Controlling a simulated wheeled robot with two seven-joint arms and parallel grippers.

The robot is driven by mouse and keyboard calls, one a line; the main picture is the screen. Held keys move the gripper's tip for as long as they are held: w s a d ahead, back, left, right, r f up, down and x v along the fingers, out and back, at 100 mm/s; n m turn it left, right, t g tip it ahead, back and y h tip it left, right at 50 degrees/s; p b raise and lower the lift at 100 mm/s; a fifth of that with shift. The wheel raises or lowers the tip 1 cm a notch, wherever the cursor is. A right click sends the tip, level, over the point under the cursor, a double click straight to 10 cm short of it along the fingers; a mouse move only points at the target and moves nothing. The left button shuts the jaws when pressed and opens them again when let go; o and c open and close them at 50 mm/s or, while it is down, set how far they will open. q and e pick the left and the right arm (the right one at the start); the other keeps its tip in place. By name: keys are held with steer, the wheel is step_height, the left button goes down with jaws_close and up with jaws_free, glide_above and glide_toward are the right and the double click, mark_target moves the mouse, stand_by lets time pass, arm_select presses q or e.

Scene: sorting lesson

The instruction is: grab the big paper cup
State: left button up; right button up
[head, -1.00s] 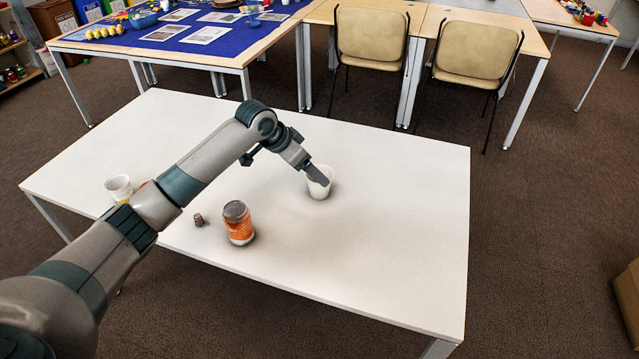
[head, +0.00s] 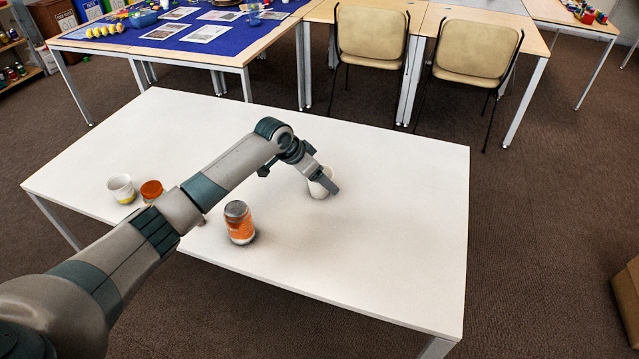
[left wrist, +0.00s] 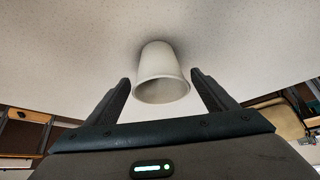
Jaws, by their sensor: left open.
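A white paper cup (head: 317,189) stands upright on the white table, partly hidden behind my left gripper in the head view. In the left wrist view the cup (left wrist: 160,75) lies between the two fingers with its open rim toward the camera. My left gripper (head: 334,187) is open, with one finger on each side of the cup; in the left wrist view (left wrist: 160,85) a gap shows on both sides. A smaller white and yellow cup (head: 121,188) stands at the table's left side. My right gripper is not in view.
An orange-labelled jar (head: 239,222) stands on the white table (head: 400,230) below my left arm. An orange-topped container (head: 152,191) is beside the left cup, close to my arm. The table's right half is clear.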

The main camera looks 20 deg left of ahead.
arm_select(q)
steer(key=x, duration=0.3)
steer(key=shift+w+d, duration=0.1)
steer(key=shift+w+f, duration=0.15)
steer(key=shift+f, duration=0.15)
steer(key=shift+d, duration=0.1)
steer(key=shift+c, duration=0.9)
steer(key=c, duration=0.9)
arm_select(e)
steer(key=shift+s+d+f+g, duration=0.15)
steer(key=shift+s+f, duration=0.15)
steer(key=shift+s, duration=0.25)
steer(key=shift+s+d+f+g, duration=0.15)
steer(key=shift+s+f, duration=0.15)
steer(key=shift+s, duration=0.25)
